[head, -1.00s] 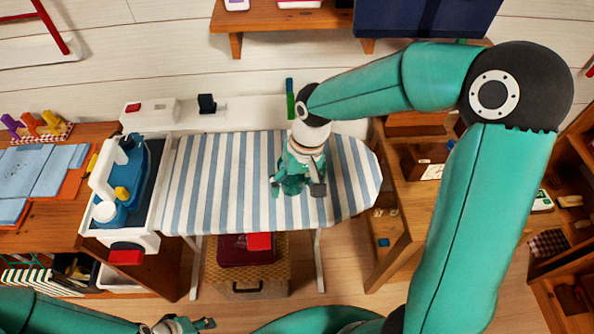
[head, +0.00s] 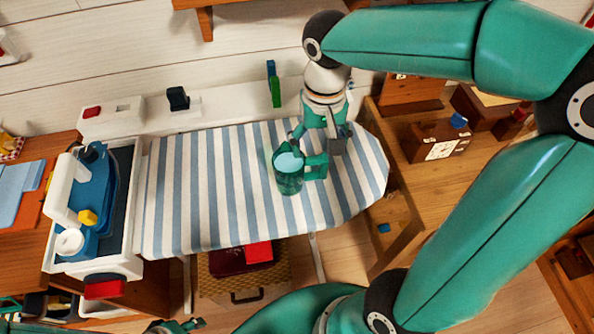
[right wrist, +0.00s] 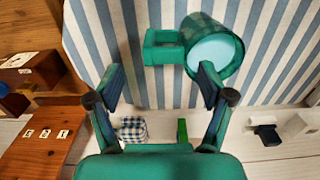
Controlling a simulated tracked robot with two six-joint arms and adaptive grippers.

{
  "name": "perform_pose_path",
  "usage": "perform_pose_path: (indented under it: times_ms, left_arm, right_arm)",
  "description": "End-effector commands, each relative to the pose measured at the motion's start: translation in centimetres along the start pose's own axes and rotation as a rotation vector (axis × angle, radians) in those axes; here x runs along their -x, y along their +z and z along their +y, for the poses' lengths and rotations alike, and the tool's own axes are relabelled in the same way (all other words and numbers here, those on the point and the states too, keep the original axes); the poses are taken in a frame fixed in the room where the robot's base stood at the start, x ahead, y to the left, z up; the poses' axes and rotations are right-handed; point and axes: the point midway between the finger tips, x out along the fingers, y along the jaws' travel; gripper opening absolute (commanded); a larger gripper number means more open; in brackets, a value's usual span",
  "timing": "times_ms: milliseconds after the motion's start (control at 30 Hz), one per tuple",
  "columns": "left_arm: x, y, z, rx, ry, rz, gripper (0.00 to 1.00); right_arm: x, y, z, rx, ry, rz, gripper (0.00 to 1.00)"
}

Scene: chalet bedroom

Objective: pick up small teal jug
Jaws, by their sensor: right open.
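The small teal jug (head: 289,178) stands upright on the striped ironing board (head: 215,190), its handle to the right. It also shows in the right wrist view (right wrist: 214,48), with its handle (right wrist: 163,54) just beyond the fingertips. My right gripper (head: 318,140) is open and empty, above and behind the handle. In the right wrist view the open fingers (right wrist: 162,80) have the handle between their lines, apart from it, and the jug body lies beyond the right finger. Only a bit of my left gripper (head: 180,326) shows at the bottom edge; its jaws are unclear.
A white tray (head: 127,205) with a blue iron (head: 105,190) stands at the left end of the board. A green block-like object (head: 275,92) stands behind the board. A calendar block (head: 440,149) and boxes sit on the wooden desk at right. The board around the jug is clear.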

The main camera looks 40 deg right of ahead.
Motion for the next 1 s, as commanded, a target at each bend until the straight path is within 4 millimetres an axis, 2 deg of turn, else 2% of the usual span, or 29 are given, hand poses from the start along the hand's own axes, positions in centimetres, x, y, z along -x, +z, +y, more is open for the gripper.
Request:
perform_pose_path:
  times_ms: [100, 367, 700, 967, 1000]
  left_arm:
    - [-0.2, 0.0, -0.1, 0.0, 0.0, 0.0, 0.4]
    - [-0.1, 0.0, 0.0, 0.0, 0.0, 0.0, 0.4]
    - [0.1, 0.0, 0.0, 0.0, 0.0, 0.0, 0.4]
    - [0.1, 0.0, 0.0, 0.0, 0.0, 0.0, 0.4]
    - [0.1, 0.0, 0.0, 0.0, 0.0, 0.0, 0.4]
  right_arm:
    - [-1.9, 0.0, 0.1, -0.002, 0.001, -0.002, 0.8]
    - [-3.5, 0.1, 0.0, -0.003, 0.001, -0.002, 0.8]
    - [-7.8, 0.1, -0.4, -0.004, -0.001, -0.003, 0.8]
    - [-8.1, 0.1, -0.4, -0.003, -0.002, -0.001, 0.8]
    - [-8.1, 0.1, -0.4, -0.003, -0.002, -0.001, 0.77]
